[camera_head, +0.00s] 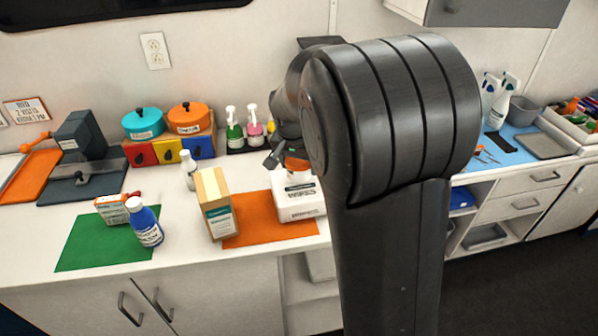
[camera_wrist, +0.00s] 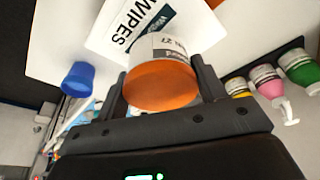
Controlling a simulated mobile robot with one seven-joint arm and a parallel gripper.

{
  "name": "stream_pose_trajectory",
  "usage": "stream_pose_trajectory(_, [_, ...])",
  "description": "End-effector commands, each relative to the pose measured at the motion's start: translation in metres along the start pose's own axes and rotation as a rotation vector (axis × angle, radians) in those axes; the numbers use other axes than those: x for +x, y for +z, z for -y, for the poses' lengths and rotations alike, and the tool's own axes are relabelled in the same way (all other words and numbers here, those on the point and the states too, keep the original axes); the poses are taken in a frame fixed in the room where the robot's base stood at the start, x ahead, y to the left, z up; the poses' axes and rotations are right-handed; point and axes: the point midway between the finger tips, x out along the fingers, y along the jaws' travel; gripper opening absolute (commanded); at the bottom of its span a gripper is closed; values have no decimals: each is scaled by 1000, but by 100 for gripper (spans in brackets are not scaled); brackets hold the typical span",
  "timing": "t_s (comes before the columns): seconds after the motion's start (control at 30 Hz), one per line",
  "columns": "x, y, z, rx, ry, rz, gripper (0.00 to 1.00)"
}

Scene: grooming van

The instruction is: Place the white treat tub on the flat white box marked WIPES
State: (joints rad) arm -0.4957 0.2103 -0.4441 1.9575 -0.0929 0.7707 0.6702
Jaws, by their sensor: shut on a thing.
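The white treat tub with an orange lid (camera_wrist: 160,85) is between the two fingers of my gripper (camera_wrist: 162,92), which is shut on it. In the head view the tub's orange lid (camera_head: 297,163) shows beside my arm, over the flat white box marked WIPES (camera_head: 297,205). The box also shows behind the tub in the wrist view (camera_wrist: 108,38). I cannot tell whether the tub's base touches the box. My arm hides the right part of the box and most of my gripper in the head view.
The box stands on an orange mat (camera_head: 250,232), with a tan carton (camera_head: 216,203) close to its left. A white bottle (camera_head: 188,170), a blue bottle (camera_head: 145,222) and a green mat (camera_head: 95,245) are farther left. Pump bottles (camera_head: 234,130) stand behind.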

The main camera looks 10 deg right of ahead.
Motion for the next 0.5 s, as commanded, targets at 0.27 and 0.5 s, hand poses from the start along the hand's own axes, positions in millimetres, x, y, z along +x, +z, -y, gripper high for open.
stream_pose_trajectory(0.27, [27,8,-1,0,1,1,39])
stream_pose_trajectory(0.5, [29,8,-1,0,1,2,39])
